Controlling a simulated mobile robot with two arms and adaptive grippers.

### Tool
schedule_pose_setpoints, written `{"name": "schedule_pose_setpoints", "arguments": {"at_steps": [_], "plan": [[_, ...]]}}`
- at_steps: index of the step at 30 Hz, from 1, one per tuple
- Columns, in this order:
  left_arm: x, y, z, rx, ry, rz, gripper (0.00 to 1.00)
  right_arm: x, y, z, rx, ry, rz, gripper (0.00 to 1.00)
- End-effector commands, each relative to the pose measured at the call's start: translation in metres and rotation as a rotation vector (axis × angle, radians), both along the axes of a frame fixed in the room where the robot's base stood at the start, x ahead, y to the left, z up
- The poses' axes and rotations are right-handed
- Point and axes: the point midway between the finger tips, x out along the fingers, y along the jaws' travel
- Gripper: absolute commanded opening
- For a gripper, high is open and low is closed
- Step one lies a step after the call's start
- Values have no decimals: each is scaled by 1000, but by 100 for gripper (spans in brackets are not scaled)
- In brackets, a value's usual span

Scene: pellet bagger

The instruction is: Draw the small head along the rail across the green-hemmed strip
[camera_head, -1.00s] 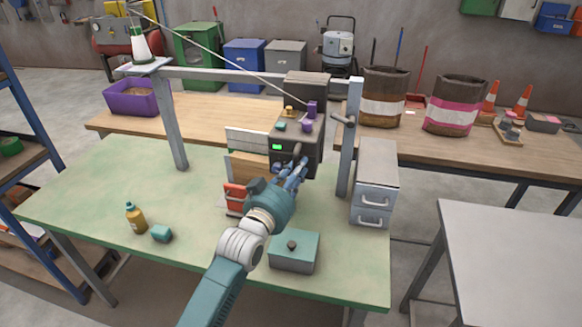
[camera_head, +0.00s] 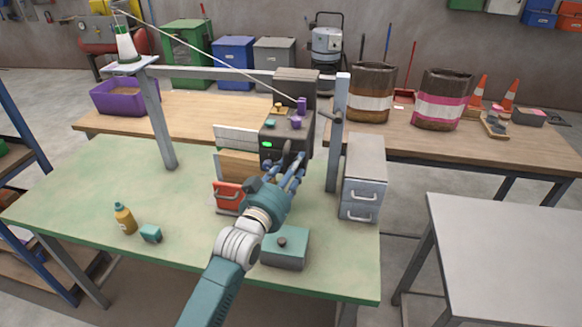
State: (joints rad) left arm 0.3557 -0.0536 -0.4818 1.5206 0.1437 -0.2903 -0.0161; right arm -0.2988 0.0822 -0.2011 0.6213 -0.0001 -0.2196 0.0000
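A dark box-shaped machine (camera_head: 287,133) with a lit green display stands under the grey overhead rail (camera_head: 215,73), at the back of the green-topped table. I take it to be the small head, but cannot be sure. A white panel (camera_head: 237,136) with a thin greenish edge stands left of it, perhaps the green-hemmed strip. A small dark part shows by the fingertips. Contact and grip cannot be made out. My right gripper is not in view.
The table's left part is clear.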

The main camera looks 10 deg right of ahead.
Motion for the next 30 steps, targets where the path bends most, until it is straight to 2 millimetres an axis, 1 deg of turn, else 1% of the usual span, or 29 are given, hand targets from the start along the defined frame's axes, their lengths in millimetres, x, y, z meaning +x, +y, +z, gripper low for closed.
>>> {"name": "schedule_pose_setpoints", "arguments": {"at_steps": [4,8,10,14,17,24,27,30], "plan": [[0,-1,1,-1,-2,-2,35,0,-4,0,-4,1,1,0],[0,0,1,0,-2,-1,35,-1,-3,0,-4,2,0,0],[-1,0,1,0,-2,0,35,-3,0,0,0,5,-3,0],[-9,5,0,-1,-2,0,35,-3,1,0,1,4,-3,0],[-23,14,-1,1,0,0,35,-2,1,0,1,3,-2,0],[-69,39,-1,1,0,0,35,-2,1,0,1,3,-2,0],[-84,47,-1,0,1,-1,35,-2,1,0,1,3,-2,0],[-95,54,-1,0,1,-1,35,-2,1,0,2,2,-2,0]]}}
